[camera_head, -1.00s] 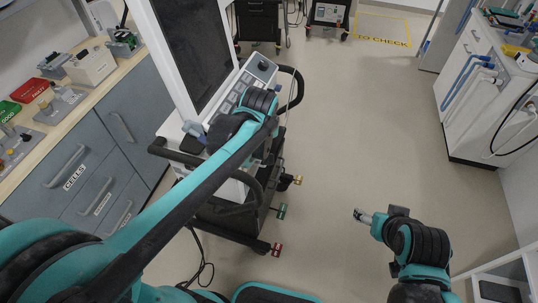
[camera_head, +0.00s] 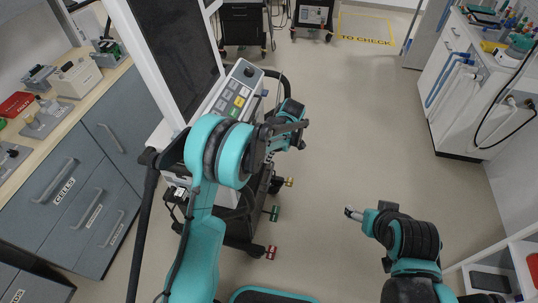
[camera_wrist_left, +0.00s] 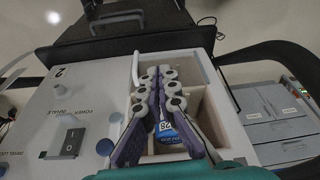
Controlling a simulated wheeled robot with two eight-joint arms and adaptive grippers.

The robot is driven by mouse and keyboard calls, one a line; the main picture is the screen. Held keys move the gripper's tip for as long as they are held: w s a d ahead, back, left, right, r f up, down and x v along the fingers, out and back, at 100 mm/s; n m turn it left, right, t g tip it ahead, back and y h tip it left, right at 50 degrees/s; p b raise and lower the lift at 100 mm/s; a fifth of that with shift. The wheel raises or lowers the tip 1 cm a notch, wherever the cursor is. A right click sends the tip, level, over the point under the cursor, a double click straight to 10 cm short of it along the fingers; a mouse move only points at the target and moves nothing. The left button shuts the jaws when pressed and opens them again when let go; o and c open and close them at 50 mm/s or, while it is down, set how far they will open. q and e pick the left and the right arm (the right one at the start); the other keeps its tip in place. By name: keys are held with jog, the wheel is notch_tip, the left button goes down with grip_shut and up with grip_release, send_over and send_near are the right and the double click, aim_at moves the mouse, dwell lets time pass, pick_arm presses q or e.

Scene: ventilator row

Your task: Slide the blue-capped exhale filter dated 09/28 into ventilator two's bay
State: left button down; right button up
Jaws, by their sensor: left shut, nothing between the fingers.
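Ventilator two (camera_head: 182,62) stands left of centre in the head view, with a dark screen and a key panel. Its side panel, marked 2 (camera_wrist_left: 58,72), fills the left of the left wrist view. Beside that panel is an open, pale-walled bay (camera_wrist_left: 205,100). A blue item with a white label (camera_wrist_left: 168,137) shows inside the bay outline, behind my fingers; "28" is readable on it, but its seating is hidden. My left gripper (camera_wrist_left: 160,74) is shut and empty over the bay. My right gripper (camera_head: 353,213) is over open floor; its jaws are too small to read.
A counter (camera_head: 95,92) with drawers runs along the left. Dark handles (camera_wrist_left: 268,52) flank the ventilator. A white cabinet (camera_head: 470,110) with blue tubes stands at the right, and a shelf (camera_head: 500,262) at lower right. The middle floor is clear.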

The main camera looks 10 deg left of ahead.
pick_arm(q)
jog(key=a+f+b, duration=0.2)
jog(key=a+f, duration=0.2)
jog(key=a, duration=0.1)
jog(key=shift+a+f+b, duration=0.2)
jog(key=shift+f+b, duration=0.15)
jog(key=shift+s, duration=0.15)
jog(key=shift+a, duration=0.9)
jog(key=shift+d, duration=0.15)
